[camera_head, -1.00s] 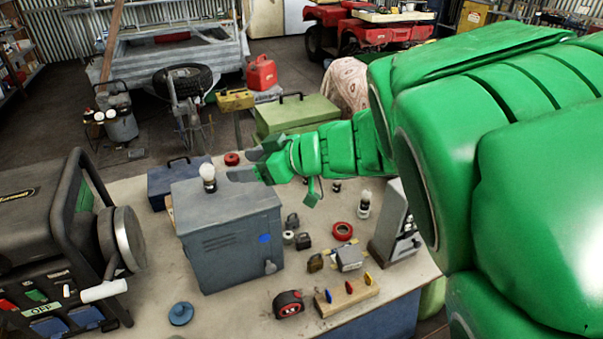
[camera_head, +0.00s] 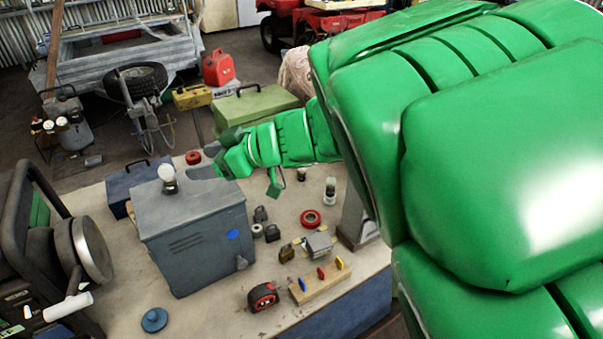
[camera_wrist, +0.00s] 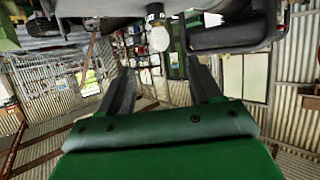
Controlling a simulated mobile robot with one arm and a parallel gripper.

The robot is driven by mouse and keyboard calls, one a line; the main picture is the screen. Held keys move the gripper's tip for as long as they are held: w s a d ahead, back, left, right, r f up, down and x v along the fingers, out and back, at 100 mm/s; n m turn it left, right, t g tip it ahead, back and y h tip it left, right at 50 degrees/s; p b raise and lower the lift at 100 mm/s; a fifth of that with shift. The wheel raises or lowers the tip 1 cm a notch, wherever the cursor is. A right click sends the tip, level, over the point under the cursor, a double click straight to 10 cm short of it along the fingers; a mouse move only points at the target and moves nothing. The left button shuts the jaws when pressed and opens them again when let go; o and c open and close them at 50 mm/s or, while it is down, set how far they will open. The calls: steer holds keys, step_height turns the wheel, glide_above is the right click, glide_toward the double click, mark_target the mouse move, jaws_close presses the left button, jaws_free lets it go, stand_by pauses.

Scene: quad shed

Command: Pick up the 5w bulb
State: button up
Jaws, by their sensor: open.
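A white round bulb (camera_head: 167,173) in a dark socket stands upright on top of the grey metal cabinet (camera_head: 192,217). A second white bulb (camera_head: 331,184) with a dark base stands on the bench further right. I cannot read a wattage on either. My gripper (camera_head: 205,160) is open and empty, just right of the cabinet-top bulb, with its fingers pointing toward it and a small gap left. In the wrist view a white bulb (camera_wrist: 158,39) shows upside down beyond the fingertips, between the two finger lines.
The bench (camera_head: 215,303) also holds a red tape roll (camera_head: 310,218), a tape measure (camera_head: 263,296), a wooden block with coloured pegs (camera_head: 320,284), a padlock (camera_head: 287,253) and a blue round lid (camera_head: 154,320). A dark machine (camera_head: 45,250) stands at the left.

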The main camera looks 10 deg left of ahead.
steer(key=w+a+m+t, duration=0.1)
steer(key=w, duration=0.2)
steer(key=w+a+m+t+y, duration=0.1)
steer(key=w, duration=0.2)
steer(key=w+t, duration=0.2)
steer(key=w, duration=0.2)
steer(key=shift+a+f+m+y, duration=0.3)
steer(key=shift+a+f+m, duration=0.1)
steer(key=w+d+f+m+t+h, duration=0.2)
steer(key=w+f+m+t, duration=0.25)
steer(key=w, duration=0.65)
steer(key=m+t+h, duration=0.5)
steer(key=m+h, duration=0.3)
steer(key=h, duration=0.2)
glide_toward(302, 169)
steer(key=x, duration=0.4)
steer(key=shift+w+d+r+g, duration=0.1)
steer(key=shift+d+r+g, duration=0.15)
steer(key=shift+r, duration=0.05)
steer(key=shift+w+a+f+y, duration=0.15)
steer(key=shift+w+f, duration=0.1)
steer(key=shift+w, duration=0.3)
steer(key=shift+w+a+f+y, duration=0.15)
steer(key=shift+w+f, duration=0.05)
steer(key=shift+w, duration=0.4)
steer(key=shift+x, duration=2.55)
steer(key=shift+s+a+f, duration=0.1)
steer(key=shift+a+f, duration=0.05)
steer(key=shift+a, duration=0.05)
steer(key=c, duration=1)
